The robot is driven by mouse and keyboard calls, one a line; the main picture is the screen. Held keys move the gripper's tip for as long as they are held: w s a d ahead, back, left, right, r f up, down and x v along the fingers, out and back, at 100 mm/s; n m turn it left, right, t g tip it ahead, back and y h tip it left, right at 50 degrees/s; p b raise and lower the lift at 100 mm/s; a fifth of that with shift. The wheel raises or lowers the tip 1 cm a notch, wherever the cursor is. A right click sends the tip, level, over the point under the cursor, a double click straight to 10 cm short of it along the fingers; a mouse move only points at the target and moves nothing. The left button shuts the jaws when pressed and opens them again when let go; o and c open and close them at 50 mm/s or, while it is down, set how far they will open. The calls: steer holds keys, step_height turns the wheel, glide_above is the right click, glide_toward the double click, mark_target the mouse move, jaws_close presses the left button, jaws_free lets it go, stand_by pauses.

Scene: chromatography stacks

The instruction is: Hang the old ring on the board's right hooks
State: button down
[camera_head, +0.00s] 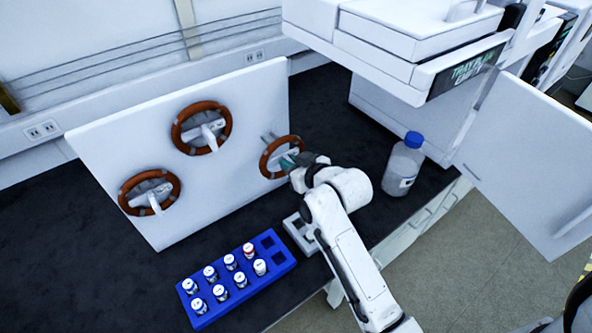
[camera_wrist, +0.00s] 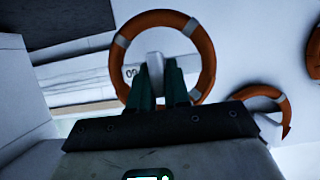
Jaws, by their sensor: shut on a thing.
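The old ring, an orange-brown hoop with pale bands (camera_head: 265,166), is at the right part of the white board (camera_head: 115,150). My gripper (camera_head: 292,160) reaches it from the right and is shut on it. In the wrist view the ring (camera_wrist: 206,55) stands upright before my dark green fingers (camera_wrist: 159,88), with a pale piece between them. The right hooks (camera_head: 268,137) show as grey prongs at the ring's upper left. I cannot tell whether the ring rests on them. My fingertips are partly hidden in the head view.
Two similar rings hang on the board, at the top middle (camera_head: 177,132) and lower left (camera_head: 124,195). A blue rack (camera_head: 270,283) with several vials and a pale tray (camera_head: 296,232) stand in front. A blue-capped bottle (camera_head: 402,166) and an open white door (camera_head: 530,150) are at right.

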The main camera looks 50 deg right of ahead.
steer(key=shift+w+d+b, duration=0.2)
steer(key=shift+w+d, duration=0.05)
steer(key=shift+w, duration=0.7)
steer(key=shift+w+d+b, duration=0.15)
steer(key=shift+w+d, duration=0.15)
steer(key=shift+w, duration=0.6)
steer(key=shift+w+d+b, duration=0.2)
steer(key=shift+w+d, duration=0.05)
steer(key=shift+w, duration=0.7)
steer(key=shift+f, duration=0.75)
steer(key=c, duration=1)
jaws_free()
steer(key=s+a+p, duration=0.2)
steer(key=s+p, duration=0.1)
steer(key=s, duration=0.6)
steer(key=shift+s+a, duration=0.3)
steer(key=shift+a, duration=0.1)
